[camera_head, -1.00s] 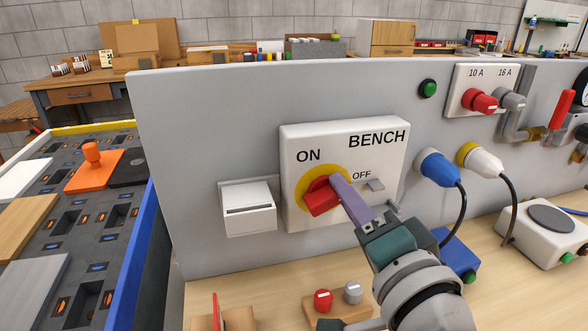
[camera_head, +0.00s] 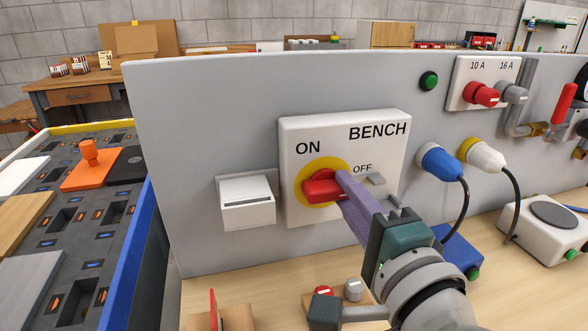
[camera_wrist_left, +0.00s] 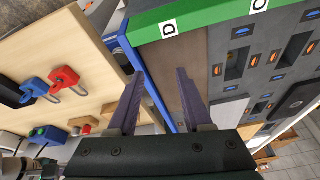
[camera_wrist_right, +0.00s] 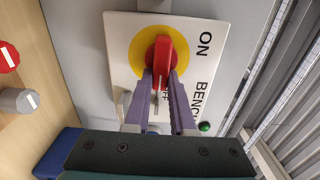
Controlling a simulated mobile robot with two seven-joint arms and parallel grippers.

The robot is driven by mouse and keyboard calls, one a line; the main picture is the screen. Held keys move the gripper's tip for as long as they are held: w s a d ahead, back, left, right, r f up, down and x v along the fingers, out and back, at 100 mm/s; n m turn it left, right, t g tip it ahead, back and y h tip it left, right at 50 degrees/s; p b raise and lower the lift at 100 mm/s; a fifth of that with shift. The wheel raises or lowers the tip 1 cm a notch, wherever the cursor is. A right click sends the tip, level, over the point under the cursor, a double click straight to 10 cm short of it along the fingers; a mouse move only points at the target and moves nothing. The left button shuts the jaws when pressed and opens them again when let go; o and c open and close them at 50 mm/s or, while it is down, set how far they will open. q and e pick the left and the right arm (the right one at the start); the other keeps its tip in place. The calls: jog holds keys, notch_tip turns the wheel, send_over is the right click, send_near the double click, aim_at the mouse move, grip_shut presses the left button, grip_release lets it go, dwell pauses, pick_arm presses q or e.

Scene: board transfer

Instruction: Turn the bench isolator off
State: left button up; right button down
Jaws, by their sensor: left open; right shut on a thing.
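The bench isolator is a white plate (camera_head: 390,128) marked ON, OFF and BENCH on a grey upright panel. It has a yellow disc (camera_head: 312,168) with a red handle (camera_head: 318,189). The handle lies about level, its right end towards the OFF side. My right gripper (camera_head: 345,182) is shut on this handle, with its purple fingers at the right end. The right wrist view shows the fingers (camera_wrist_right: 160,80) on either side of the handle (camera_wrist_right: 162,50); they partly cover the OFF mark. My left gripper (camera_wrist_left: 157,85) is open and empty, over the bench's edge.
A white box (camera_head: 247,203) is on the panel left of the isolator. Blue (camera_head: 436,162) and white (camera_head: 484,156) plugs with black cables are to the right. Red and blue padlocks (camera_wrist_left: 64,78) lie on the bench. A slotted grey board (camera_head: 75,225) stands at left.

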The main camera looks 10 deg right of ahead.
jog(key=c, duration=0.8)
grip_release()
jog(key=shift+o, duration=0.2)
pick_arm(q)
jog(key=shift+f, duration=0.1)
pick_arm(e)
jog(key=s, duration=1)
jog(key=shift+d, duration=0.15)
